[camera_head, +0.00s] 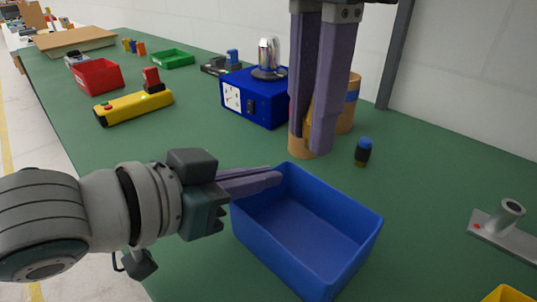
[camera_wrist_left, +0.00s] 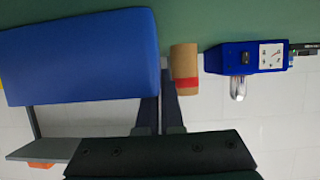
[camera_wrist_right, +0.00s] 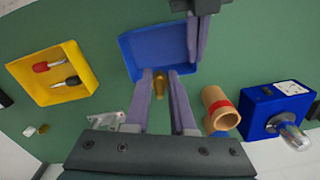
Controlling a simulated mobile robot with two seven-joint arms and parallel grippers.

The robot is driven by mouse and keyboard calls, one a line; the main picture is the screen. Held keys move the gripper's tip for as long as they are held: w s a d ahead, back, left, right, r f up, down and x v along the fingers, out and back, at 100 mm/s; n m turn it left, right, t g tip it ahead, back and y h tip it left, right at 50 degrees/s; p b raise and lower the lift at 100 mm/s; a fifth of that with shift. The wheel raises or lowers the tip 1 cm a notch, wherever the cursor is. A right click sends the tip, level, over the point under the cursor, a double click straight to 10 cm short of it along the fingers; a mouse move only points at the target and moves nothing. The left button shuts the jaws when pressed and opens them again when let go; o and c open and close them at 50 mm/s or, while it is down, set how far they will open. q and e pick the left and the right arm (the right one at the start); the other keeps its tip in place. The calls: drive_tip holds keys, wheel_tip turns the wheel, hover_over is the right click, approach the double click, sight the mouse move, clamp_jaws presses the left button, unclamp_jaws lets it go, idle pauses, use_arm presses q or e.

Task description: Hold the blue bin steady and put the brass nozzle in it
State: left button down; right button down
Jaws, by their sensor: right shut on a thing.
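The blue bin (camera_head: 325,222) stands empty on the green bench; it also shows in the left wrist view (camera_wrist_left: 80,60) and the right wrist view (camera_wrist_right: 158,48). My left gripper (camera_head: 275,178) is at its left rim, fingers close together; whether they are closed on the wall is unclear. The brass nozzle (camera_wrist_right: 160,84) is between the fingertips of my right gripper (camera_wrist_right: 161,75), which is shut on it. In the head view my right gripper (camera_head: 312,148) hangs above the bench behind the bin, fingers pointing down, hiding most of the nozzle.
A cardboard roll with a red band (camera_wrist_right: 221,108) stands near the right gripper. A blue box with a gauge (camera_head: 252,98) is behind the bin. A yellow bin (camera_wrist_right: 55,75) holds screwdrivers.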

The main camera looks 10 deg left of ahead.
drive_tip(key=shift+f, duration=5.25)
drive_tip(key=c, duration=0.7)
unclamp_jaws()
wheel_tip(320, 180, up, 12)
drive_tip(key=shift+r, duration=0.1)
